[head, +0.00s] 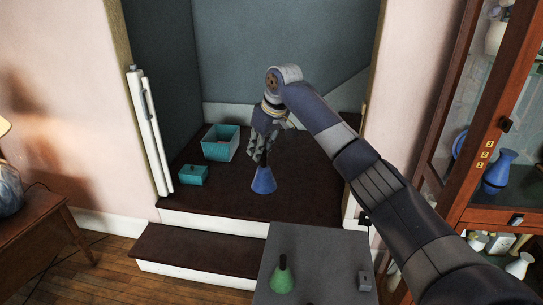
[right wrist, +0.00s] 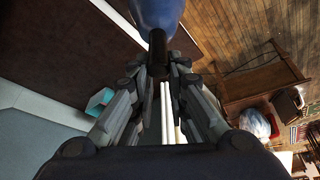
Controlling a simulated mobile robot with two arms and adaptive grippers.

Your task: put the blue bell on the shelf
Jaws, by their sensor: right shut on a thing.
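The blue bell (head: 264,181) hangs mouth down under my right gripper (head: 260,150), in front of the dark raised floor of the alcove. My right gripper is shut on the bell's dark handle. The right wrist view also shows the blue bell (right wrist: 158,12), its handle between the fingers of the right gripper (right wrist: 158,72). The bell's height above the dark surface is hard to tell. A glass-door cabinet (head: 497,142) at the right has shelves with a blue vase (head: 497,172) and other pieces. My left gripper is out of view.
An open teal box (head: 220,143) and a small teal lidded box (head: 193,175) sit on the dark alcove floor (head: 215,206). A green bell (head: 282,276) stands on a grey surface (head: 310,246) in front. A white post (head: 149,132) stands at the left.

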